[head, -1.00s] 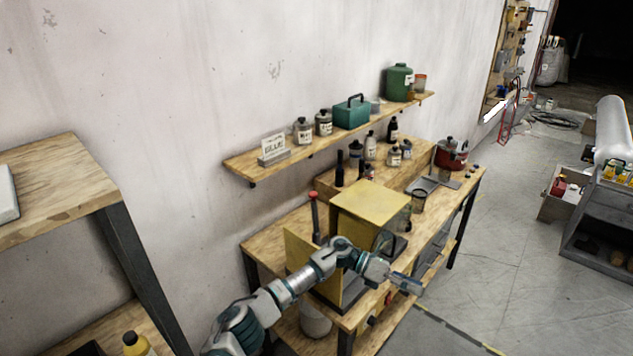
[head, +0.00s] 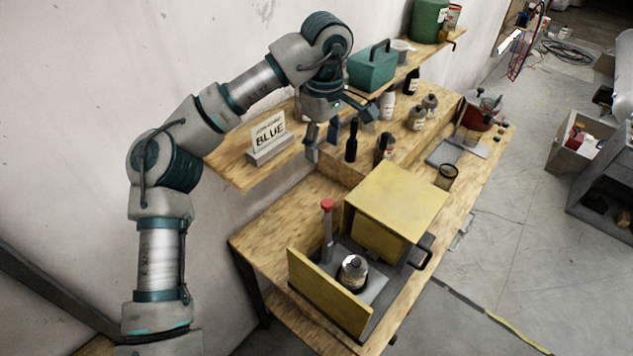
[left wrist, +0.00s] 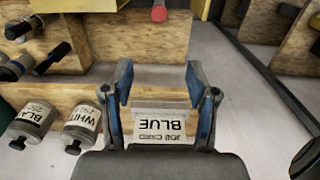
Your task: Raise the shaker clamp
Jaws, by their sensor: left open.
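The yellow shaker (head: 397,200) stands on the wooden bench, with a yellow panel (head: 328,290) at its near left side. A labelled bottle (head: 354,270) stands upright on the grey floor between them. A grey upright lever with a red knob (head: 327,206) rises at the back left of the shaker. The red knob also shows at the top of the left wrist view (left wrist: 159,13). I cannot make out the clamp clearly. My left gripper (head: 338,135) is open and empty, above the bench and behind the lever, by the wall shelf. Its two fingers (left wrist: 158,82) are spread. My right gripper is not in view.
A job card reading BLUE (head: 269,137) stands on the wall shelf near my left gripper, with a teal toolbox (head: 371,70) further along. Several bottles, including a dark one (head: 351,142), stand on the raised bench step. Open space lies above the shaker.

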